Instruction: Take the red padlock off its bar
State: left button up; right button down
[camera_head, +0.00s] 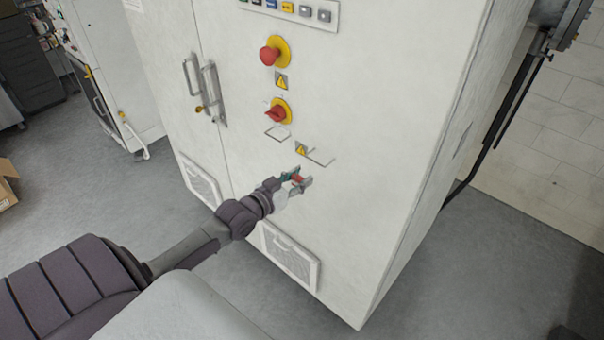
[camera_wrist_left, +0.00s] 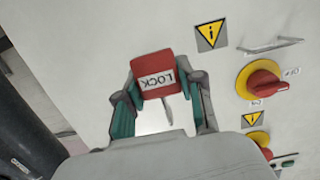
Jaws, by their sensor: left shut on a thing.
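The red padlock (camera_head: 297,178) is held between the fingers of my left gripper (camera_head: 292,181), in front of the cabinet's lower front. In the left wrist view the padlock (camera_wrist_left: 153,74) shows its "LOCK" label upside down, with a thin grey shackle below the body. My left gripper (camera_wrist_left: 158,100) is shut on the body from both sides. A thin metal bar (camera_head: 319,158) sits up and right of the padlock, beside a yellow warning sign (camera_head: 301,148). The padlock appears apart from this bar, and no bar shows through the shackle. My right gripper is not in view.
Another bar (camera_head: 279,134) is under the lower red rotary switch (camera_head: 277,113). A red knob (camera_head: 269,55) sits higher. Door handles (camera_head: 206,90) stick out to the left. A vent (camera_head: 291,254) is below my left arm.

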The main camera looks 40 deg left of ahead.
pick_arm(q)
jog(key=shift+s+a+p, duration=0.2)
jog(key=shift+s+p, duration=0.7)
jog(key=shift+s, duration=1.65)
jog(key=shift+d, duration=0.1)
